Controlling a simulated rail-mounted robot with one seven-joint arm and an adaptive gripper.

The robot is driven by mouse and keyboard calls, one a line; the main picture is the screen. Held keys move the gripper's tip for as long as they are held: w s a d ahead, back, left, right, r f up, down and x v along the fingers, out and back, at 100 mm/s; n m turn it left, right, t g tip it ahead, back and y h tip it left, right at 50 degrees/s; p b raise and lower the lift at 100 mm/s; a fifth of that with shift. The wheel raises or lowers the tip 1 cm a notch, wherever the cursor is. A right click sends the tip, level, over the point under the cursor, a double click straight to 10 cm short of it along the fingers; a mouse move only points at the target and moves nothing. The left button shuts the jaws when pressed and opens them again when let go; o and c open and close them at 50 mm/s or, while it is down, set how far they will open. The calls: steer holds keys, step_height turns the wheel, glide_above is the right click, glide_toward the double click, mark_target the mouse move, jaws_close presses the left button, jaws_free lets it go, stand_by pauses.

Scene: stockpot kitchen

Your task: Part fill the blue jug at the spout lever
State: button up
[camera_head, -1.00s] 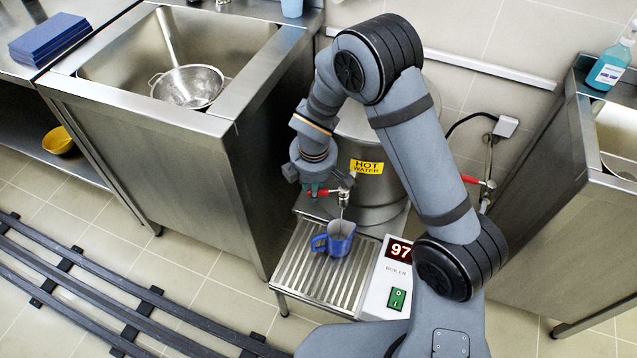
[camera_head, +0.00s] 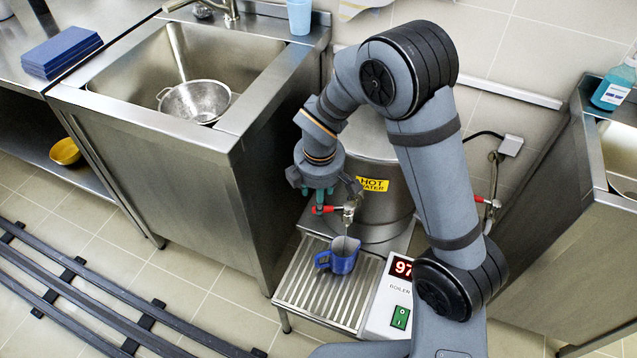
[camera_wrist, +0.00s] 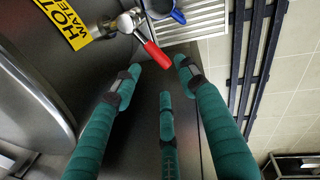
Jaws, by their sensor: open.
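The blue jug (camera_head: 344,257) stands upright on the slatted drip tray (camera_head: 300,287) under the spout (camera_head: 349,213) of the hot water boiler (camera_head: 384,208). Its handle points left. A thin pale line runs from the spout to the jug; I cannot tell whether it is water. The fill level is hidden. The red spout lever (camera_head: 326,210) sticks out left of the spout. My gripper (camera_head: 321,201) is open, its teal fingers close by the lever. In the wrist view, the red lever (camera_wrist: 156,54) lies just beyond my fingertips (camera_wrist: 158,82), with the jug (camera_wrist: 178,16) partly cut off at the top.
A boiler panel (camera_head: 385,312) reading 97 stands right of the drip tray. Another counter (camera_head: 560,240) is at right.

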step_height(320, 180, up, 6)
steer(key=s, duration=0.1)
steer(key=shift+s+r, duration=0.15)
steer(key=shift+r, duration=0.1)
steer(key=shift+c, duration=0.2)
stand_by(5.8)
